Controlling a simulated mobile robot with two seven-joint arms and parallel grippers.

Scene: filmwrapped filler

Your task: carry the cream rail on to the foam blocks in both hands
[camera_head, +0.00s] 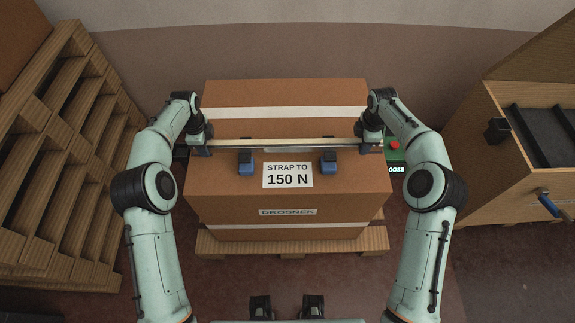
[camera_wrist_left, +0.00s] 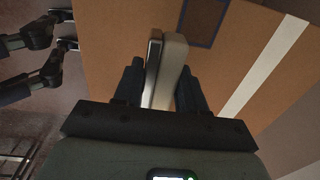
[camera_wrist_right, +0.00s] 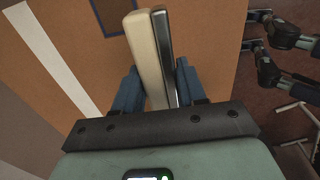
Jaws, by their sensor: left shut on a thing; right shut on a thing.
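The cream rail (camera_head: 285,142) spans left to right across the big brown carton (camera_head: 285,206), level in the head view. A dark, shiny strip (camera_wrist_right: 163,55) runs along its side in the right wrist view. My left gripper (camera_head: 203,144) is shut on the rail near its left end, and my right gripper (camera_head: 369,140) near its right end. The rail also shows between the jaws in the left wrist view (camera_wrist_left: 170,65). Two blue blocks with dark tops, left (camera_head: 246,168) and right (camera_head: 329,168), sit just nearer than the rail; I cannot tell whether they are foam or touch it.
The carton carries a "STRAP TO 150 N" label (camera_head: 288,175) and white bands (camera_head: 285,113), and stands on a wooden pallet (camera_head: 290,247). Stacked pallets (camera_head: 75,150) stand left. A wooden crate (camera_head: 520,195) stands right. A green panel with a red button (camera_head: 395,145) is beside my right gripper.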

